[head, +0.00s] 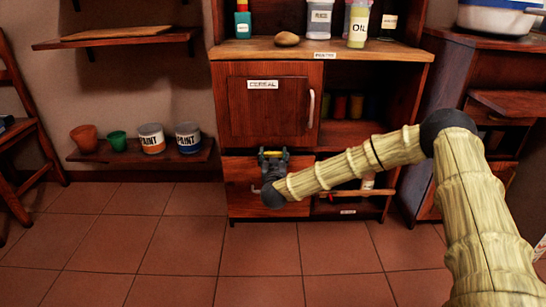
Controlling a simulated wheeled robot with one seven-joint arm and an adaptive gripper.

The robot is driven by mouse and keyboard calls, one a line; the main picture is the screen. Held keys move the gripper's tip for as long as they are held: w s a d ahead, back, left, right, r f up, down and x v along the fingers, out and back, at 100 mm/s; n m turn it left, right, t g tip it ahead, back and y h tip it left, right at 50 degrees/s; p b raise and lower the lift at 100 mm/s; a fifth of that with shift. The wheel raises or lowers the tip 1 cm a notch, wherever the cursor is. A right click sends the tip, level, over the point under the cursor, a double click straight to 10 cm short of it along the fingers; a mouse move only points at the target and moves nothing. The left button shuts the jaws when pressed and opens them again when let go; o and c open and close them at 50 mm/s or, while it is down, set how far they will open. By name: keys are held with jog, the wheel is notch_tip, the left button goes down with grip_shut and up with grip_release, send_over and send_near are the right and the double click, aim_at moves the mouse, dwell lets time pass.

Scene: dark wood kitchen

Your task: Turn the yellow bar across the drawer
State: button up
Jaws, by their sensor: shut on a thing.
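My gripper (273,153) is in front of the lower left drawer (240,170) of the wooden cabinet, at the end of my bamboo-like arm. Its fingers are shut on the yellow bar (273,151), of which only a small yellow strip shows between the fingertips near the drawer's top edge. The gripper and wrist hide the rest of the bar and the middle of the drawer front. A small pale handle shows at the left of my wrist. I cannot tell the bar's exact angle.
Above the drawer is a closed door labelled CEREAL (270,108). To its right is an open shelf with several jars (340,106). A low shelf at the left holds pots and paint cans (150,138). The tiled floor (180,250) in front is clear.

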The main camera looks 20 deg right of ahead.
jog(key=shift+r+m+p, duration=0.2)
jog(key=shift+m+p, duration=0.1)
jog(key=shift+p, duration=0.7)
jog(key=m+p, duration=0.1)
jog(key=p, duration=0.2)
jog(key=shift+m, duration=0.3)
jog(key=shift+d+f+m+p, duration=0.1)
jog(key=shift+f+m+p, duration=0.2)
jog(key=shift+m+p, duration=0.7)
jog(key=m, duration=0.4)
jog(key=f+m+p, duration=0.1)
jog(key=m, duration=0.8)
jog(key=shift+w+a+f+m+p, duration=0.15)
jog(key=shift+a+f+m+p, duration=0.15)
jog(key=shift+a+f, duration=0.1)
